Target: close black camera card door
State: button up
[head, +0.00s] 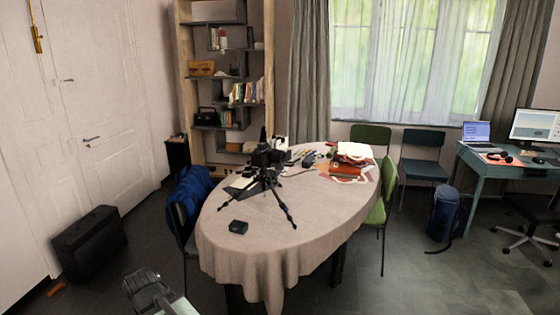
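A black camera (266,156) sits on a black tripod (262,180) on the oval table, left of its middle. The tripod's legs are spread on the cloth. The camera is small in this view, and I cannot make out its card door or whether that door is open. What looks like my gripper (148,290) shows at the bottom edge, low and left of the table, well apart from the camera. Its fingers are not clear enough to tell open from shut.
The oval table (240,262) has a pale cloth. A small dark green box (238,227) lies near its front left. Red and white items (350,162) lie at the back right. A blue-draped chair (188,205) stands left, a green chair (382,205) right. A black case (90,243) stands by the wall.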

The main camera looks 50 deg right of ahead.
aim_at(258, 158)
jog(key=z, duration=0.15)
jog(key=i, duration=0.9)
jog(key=u, duration=0.05)
